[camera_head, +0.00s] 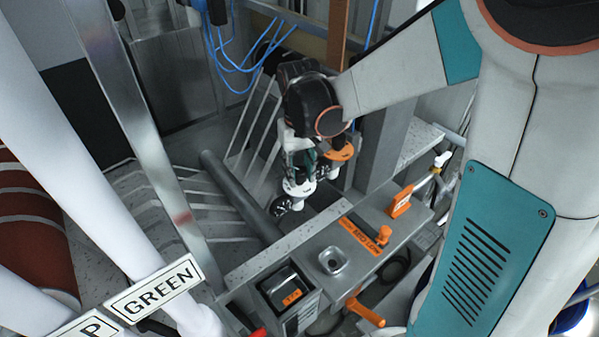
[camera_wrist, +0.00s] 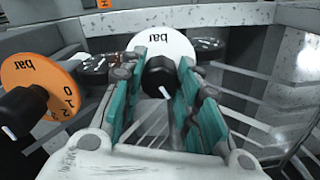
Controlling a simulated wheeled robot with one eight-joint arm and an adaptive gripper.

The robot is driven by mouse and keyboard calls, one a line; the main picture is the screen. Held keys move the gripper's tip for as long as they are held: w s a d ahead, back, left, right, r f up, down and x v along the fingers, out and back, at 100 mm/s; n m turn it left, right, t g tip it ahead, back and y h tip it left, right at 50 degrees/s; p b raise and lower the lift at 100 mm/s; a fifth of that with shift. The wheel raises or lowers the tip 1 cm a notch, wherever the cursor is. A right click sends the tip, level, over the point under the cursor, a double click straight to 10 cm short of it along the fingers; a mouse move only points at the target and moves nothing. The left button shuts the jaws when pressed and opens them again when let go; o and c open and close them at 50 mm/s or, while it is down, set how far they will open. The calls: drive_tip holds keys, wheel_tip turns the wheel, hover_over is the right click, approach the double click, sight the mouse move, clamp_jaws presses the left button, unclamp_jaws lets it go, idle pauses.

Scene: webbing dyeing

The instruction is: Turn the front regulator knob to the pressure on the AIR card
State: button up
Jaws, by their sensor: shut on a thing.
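In the wrist view a white round dial marked "bar" (camera_wrist: 177,42) stands behind a black knob (camera_wrist: 159,76) with a white pointer line. The teal pads of my gripper (camera_wrist: 160,85) are closed on both sides of this knob. An orange dial marked "bar" (camera_wrist: 38,84), with numbers at its edge and its own black knob (camera_wrist: 20,115), is to the left, apart from my gripper. In the head view my gripper (camera_head: 301,160) is at the white dial (camera_head: 298,187), with the orange dial (camera_head: 342,152) just behind to the right. I cannot make out an AIR card.
A grey bench carries an orange lettered plate (camera_head: 361,234), an upright orange tag (camera_head: 401,201) and an orange lever (camera_head: 365,312). A metal post (camera_head: 130,110) and a "GREEN" sign (camera_head: 153,289) are at the left. Blue hoses (camera_head: 237,68) hang behind.

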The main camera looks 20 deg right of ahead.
drive_tip(key=shift+n, duration=0.3)
drive_tip(key=o, duration=1.1)
